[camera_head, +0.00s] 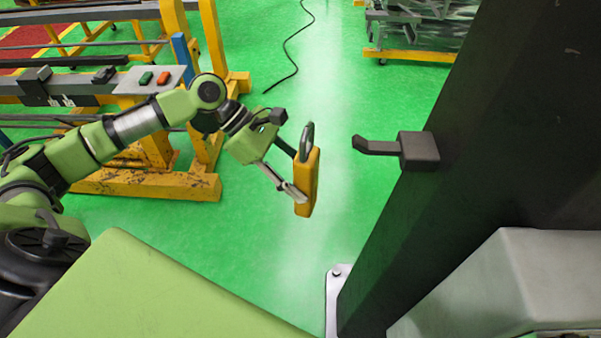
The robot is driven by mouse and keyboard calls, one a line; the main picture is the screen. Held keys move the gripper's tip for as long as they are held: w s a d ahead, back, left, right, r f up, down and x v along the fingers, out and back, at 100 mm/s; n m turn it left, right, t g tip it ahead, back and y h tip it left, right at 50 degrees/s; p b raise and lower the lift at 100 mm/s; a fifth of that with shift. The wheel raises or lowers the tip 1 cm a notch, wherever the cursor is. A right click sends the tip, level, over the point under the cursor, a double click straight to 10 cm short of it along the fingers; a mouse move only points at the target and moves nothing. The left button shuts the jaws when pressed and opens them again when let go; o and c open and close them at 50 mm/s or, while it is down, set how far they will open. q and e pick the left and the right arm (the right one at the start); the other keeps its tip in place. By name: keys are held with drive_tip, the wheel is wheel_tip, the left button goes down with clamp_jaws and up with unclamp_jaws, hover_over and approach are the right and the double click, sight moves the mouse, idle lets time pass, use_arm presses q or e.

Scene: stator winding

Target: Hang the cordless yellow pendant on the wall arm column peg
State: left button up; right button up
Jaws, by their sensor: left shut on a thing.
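The yellow pendant (308,182) is a slim box with a dark grey loop at its top. My left gripper (297,178) is shut on it and holds it upright in the air, loop up. The peg (376,147) is a dark hook-shaped bar on a square block, sticking out to the left from the dark column (470,130), its tip turned up. The pendant is to the left of the peg tip, apart from it, with open space between. My right gripper is not in view.
A yellow rack with rails and a button panel (156,79) stands at the left behind my arm. A grey box-shaped housing (520,280) juts out at the lower right by the column. A black cable (290,60) lies on the green floor.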

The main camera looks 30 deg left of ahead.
sight(318, 179)
use_arm(q)
drive_tip(key=shift+w+d, duration=0.35)
drive_tip(key=shift+d, duration=0.25)
drive_tip(key=shift+w+d+f, duration=0.1)
drive_tip(key=shift+w+d, duration=0.15)
drive_tip(key=shift+d, duration=0.35)
drive_tip(key=shift+w+d, duration=0.25)
drive_tip(key=shift+d, duration=0.3)
drive_tip(key=w+d+f+b, duration=0.2)
drive_tip(key=w+d, duration=0.2)
drive_tip(key=d, duration=0.5)
drive_tip(key=shift+d, duration=0.3)
drive_tip(key=shift+s+f, duration=0.1)
drive_tip(key=shift+f, duration=0.1)
